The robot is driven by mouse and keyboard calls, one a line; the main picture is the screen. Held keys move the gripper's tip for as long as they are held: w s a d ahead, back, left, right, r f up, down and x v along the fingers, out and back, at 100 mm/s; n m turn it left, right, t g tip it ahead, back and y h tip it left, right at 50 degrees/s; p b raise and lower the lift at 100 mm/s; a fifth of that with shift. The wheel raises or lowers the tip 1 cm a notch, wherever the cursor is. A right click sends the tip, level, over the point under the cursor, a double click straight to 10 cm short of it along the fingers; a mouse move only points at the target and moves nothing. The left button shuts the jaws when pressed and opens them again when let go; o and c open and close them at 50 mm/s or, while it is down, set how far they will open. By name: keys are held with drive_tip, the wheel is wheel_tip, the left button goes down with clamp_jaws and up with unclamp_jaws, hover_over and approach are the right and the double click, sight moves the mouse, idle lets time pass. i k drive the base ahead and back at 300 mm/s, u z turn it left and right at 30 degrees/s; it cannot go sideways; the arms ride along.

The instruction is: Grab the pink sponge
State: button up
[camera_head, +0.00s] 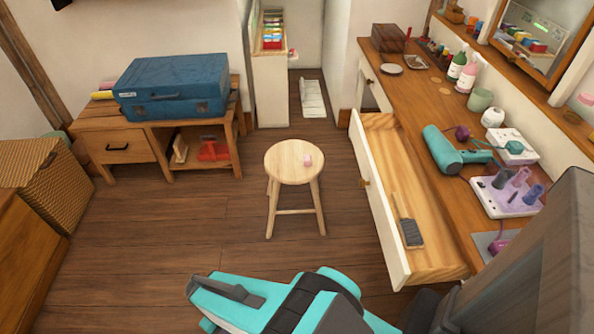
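A small pink block (307,160), which looks like the pink sponge, lies on the round seat of a light wooden stool (284,167), right of the seat's middle. My gripper (226,289) is at the bottom of the view, at the end of my turquoise and grey arm. It is nearer to me than the stool and apart from it and the pink block. Its dark fingers are seen from above, and the gap between them cannot be made out. Nothing visible is held in it.
An open drawer (402,250) with a brush (407,225) juts out right of the stool from the cluttered dressing table (425,97). A low wooden bench (115,172) bears a blue suitcase (172,82) at left. A wicker chest (32,172) stands far left. Floor around the stool is clear.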

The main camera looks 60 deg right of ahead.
sight(307, 161)
drive_tip(key=z, duration=0.15)
drive_tip(key=i, duration=0.95)
drive_tip(key=u, duration=0.15)
drive_tip(key=k, duration=0.95)
drive_tip(key=z, duration=0.15)
drive_tip(key=i, duration=0.7)
drive_tip(key=u, duration=0.05)
